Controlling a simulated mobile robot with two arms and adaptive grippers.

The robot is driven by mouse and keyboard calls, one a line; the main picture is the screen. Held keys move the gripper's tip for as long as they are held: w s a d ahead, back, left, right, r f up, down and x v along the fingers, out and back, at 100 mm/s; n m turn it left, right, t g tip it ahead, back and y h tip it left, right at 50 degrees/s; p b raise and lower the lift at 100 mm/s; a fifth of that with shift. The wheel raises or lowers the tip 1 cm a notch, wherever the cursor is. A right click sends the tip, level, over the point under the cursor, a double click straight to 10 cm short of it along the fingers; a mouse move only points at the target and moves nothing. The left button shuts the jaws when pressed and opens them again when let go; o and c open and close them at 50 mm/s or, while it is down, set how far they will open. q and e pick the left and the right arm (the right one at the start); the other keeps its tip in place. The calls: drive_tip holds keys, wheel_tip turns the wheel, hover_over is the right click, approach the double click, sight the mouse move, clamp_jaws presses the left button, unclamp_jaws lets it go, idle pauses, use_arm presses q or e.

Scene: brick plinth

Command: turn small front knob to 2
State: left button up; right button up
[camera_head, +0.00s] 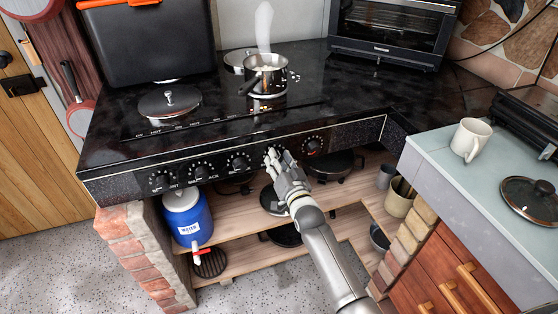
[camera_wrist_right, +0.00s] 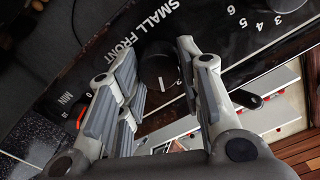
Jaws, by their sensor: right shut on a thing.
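The small front knob (camera_wrist_right: 158,68) is a dark round knob in the right wrist view, beside the white words SMALL FRONT on the black panel. A short white mark shows on its lower part; the number it points to is hidden by my fingers. My right gripper (camera_wrist_right: 158,85) is shut on the knob, with a grey-padded finger on each side. In the head view my right gripper (camera_head: 274,157) reaches the front panel of the cooktop (camera_head: 120,155) and covers this knob. My left gripper is not in view.
Other knobs (camera_head: 239,163) line the panel to the left, and one knob (camera_head: 312,146) is to the right. Below is a wooden shelf (camera_head: 235,228) with a blue jug (camera_head: 188,220).

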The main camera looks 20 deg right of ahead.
drive_tip(key=shift+a+n+p, duration=0.15)
drive_tip(key=shift+n+p, duration=0.45)
drive_tip(key=shift+n, duration=4.8)
drive_tip(key=o, duration=1)
drive_tip(key=shift+s, duration=0.15)
